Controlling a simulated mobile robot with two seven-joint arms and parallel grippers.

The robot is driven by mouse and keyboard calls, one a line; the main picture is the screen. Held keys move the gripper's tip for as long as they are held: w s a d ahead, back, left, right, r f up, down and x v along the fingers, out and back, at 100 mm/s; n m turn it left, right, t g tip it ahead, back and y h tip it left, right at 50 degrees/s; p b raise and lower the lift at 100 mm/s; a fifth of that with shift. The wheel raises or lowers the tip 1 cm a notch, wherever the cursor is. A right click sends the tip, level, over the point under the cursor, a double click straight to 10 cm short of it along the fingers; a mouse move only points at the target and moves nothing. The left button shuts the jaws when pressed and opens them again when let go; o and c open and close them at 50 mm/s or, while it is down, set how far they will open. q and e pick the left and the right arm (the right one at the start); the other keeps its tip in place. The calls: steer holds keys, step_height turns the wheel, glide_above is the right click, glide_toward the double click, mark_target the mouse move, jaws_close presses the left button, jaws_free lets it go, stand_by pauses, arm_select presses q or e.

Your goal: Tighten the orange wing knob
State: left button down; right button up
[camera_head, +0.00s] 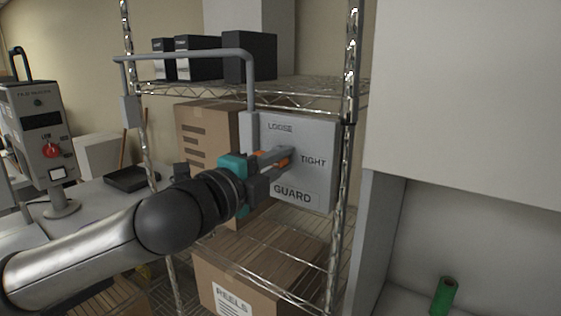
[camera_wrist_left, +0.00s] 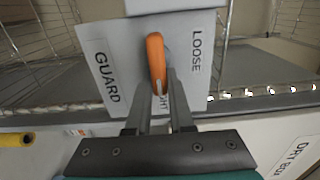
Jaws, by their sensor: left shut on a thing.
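The orange wing knob (camera_head: 283,163) sits on the face of a grey guard panel (camera_head: 325,140) marked LOOSE at the top, TIGHT at the right and GUARD below. My left gripper (camera_head: 281,157) is shut on the knob, its fingers on either side of the wing. In the left wrist view the knob (camera_wrist_left: 156,58) lies between the fingertips (camera_wrist_left: 163,85) of my left gripper. Its long wing points roughly towards the TIGHT label, which the fingers partly hide there. My right gripper is not in view.
A wire shelf rack (camera_head: 300,95) stands around the panel, with dark boxes (camera_head: 250,57) above and a REELS carton (camera_head: 255,270) below. A grey bent pipe (camera_head: 190,54) runs above my left arm. A green roll (camera_head: 444,296) stands at the lower right.

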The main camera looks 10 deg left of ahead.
arm_select(q)
steer(key=c, duration=0.8)
jaws_free()
steer(key=shift+w+a+f, duration=0.1)
steer(key=shift+w+a, duration=0.05)
steer(key=shift+a, duration=0.1)
steer(key=shift+s+d, duration=0.1)
steer(key=shift+s, duration=0.1)
steer(key=b+v, duration=0.2)
steer(key=v, duration=0.3)
steer(key=b, duration=1.6)
glide_toward(273, 165)
steer(key=v, duration=0.3)
steer(key=shift+s, duration=0.55)
steer(key=shift+o, duration=0.2)
steer(key=shift+r, duration=0.2)
